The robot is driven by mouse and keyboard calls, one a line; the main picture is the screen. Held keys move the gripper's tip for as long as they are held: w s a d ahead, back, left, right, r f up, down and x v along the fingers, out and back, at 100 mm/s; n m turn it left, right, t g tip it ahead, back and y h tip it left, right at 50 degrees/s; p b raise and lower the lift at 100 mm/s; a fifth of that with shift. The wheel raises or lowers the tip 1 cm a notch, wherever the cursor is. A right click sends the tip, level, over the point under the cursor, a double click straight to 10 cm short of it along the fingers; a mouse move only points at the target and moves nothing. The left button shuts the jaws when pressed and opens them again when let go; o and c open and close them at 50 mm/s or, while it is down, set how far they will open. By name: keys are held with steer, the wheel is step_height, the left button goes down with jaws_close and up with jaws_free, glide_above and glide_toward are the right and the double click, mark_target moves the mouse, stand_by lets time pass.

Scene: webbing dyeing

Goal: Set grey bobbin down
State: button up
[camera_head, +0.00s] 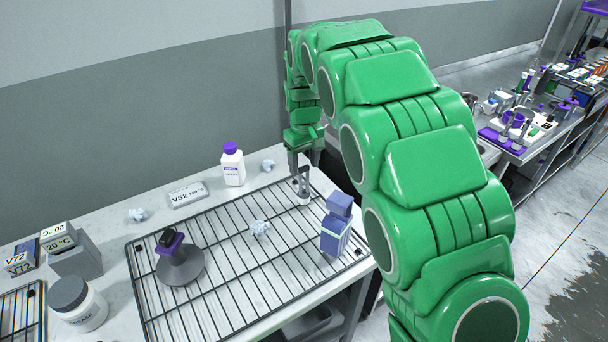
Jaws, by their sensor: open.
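My gripper (304,165) is at the back right of the wire rack (215,305), pointing down, with its jaws open. A small grey piece with a pale lower end (303,196) shows directly below the jaws, at the rack's back edge. It may be the grey bobbin, but it is too small to tell, and I cannot tell whether it touches the fingers or the rack. A grey round-based stand with a purple and black top (181,266) is on the rack's left part.
A blue-purple block-shaped item (335,228) stands at the rack's right. A grey-lidded jar (78,303) is at left. The rack's front middle is clear.

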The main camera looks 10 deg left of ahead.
steer(key=shift+r, duration=2.6)
steer(key=shift+s+d+r, duration=0.1)
steer(key=shift+d, duration=0.15)
steer(key=s+d+r+m, duration=0.3)
steer(key=s+d, duration=0.6)
steer(key=d, duration=0.2)
steer(key=s+d+r+m, duration=0.2)
steer(key=s+d+r, duration=0.1)
steer(key=s+d, duration=0.65)
steer(key=s+d+f+m+g, duration=0.1)
steer(key=s+d, duration=0.3)
steer(key=s, duration=0.8)
steer(key=s+d+f+m, duration=0.3)
steer(key=s+d, duration=0.2)
steer(key=s, duration=0.6)
steer(key=shift+s+d+g, duration=0.25)
steer(key=shift+s+g, duration=0.1)
steer(key=shift+g, duration=0.05)
